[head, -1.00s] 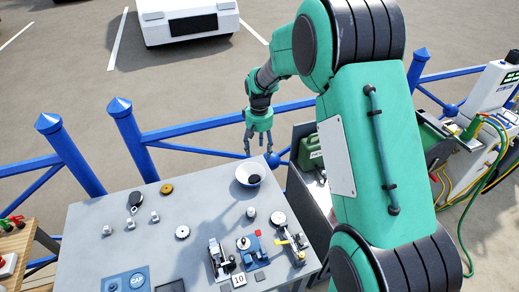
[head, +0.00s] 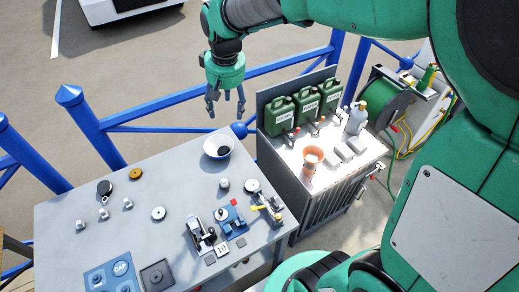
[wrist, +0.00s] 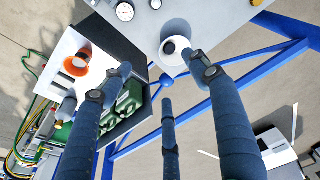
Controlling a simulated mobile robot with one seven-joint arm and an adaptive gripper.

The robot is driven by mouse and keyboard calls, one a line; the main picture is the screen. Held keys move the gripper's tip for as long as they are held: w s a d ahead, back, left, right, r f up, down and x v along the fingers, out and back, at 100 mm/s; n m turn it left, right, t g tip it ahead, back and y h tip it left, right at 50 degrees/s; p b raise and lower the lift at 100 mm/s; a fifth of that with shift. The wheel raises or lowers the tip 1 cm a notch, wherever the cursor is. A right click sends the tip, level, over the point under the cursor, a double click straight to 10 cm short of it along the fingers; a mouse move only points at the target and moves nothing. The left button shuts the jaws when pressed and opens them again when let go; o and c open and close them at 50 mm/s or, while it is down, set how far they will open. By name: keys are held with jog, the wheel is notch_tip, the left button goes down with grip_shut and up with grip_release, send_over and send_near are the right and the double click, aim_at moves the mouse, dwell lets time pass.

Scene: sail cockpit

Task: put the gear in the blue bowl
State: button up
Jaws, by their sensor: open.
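A silver toothed-looking disc (head: 158,213) lies flat mid-table, and a brass-coloured disc (head: 135,174) lies near the far edge; either may be a gear. My gripper (head: 226,108) is open and empty, in the air above and beyond the bowl. In the wrist view my gripper's fingers (wrist: 163,77) are spread apart.
The grey table (head: 75,250) also holds small metal parts, a black round tool (head: 104,188), clamps (head: 200,236) and a blue tray (head: 109,274). To the right is a cabinet with green canisters (head: 306,106) and an orange cup (head: 312,157). A blue railing (head: 180,102) runs behind.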

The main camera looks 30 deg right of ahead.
jog(key=s+a+r+t, duration=0.1)
jog(key=s+r, duration=0.2)
jog(key=s, duration=0.9)
jog(key=s+a+r+t, duration=0.2)
jog(key=s+r, duration=0.1)
jog(key=s, duration=1)
jog(key=shift+r, duration=0.2)
jog(key=shift+w, duration=0.1)
notch_tip(320, 180, down, 2)
jog(key=shift+f+b, duration=0.25)
jog(key=shift+b, duration=1)
jog(key=shift+o, duration=0.5)
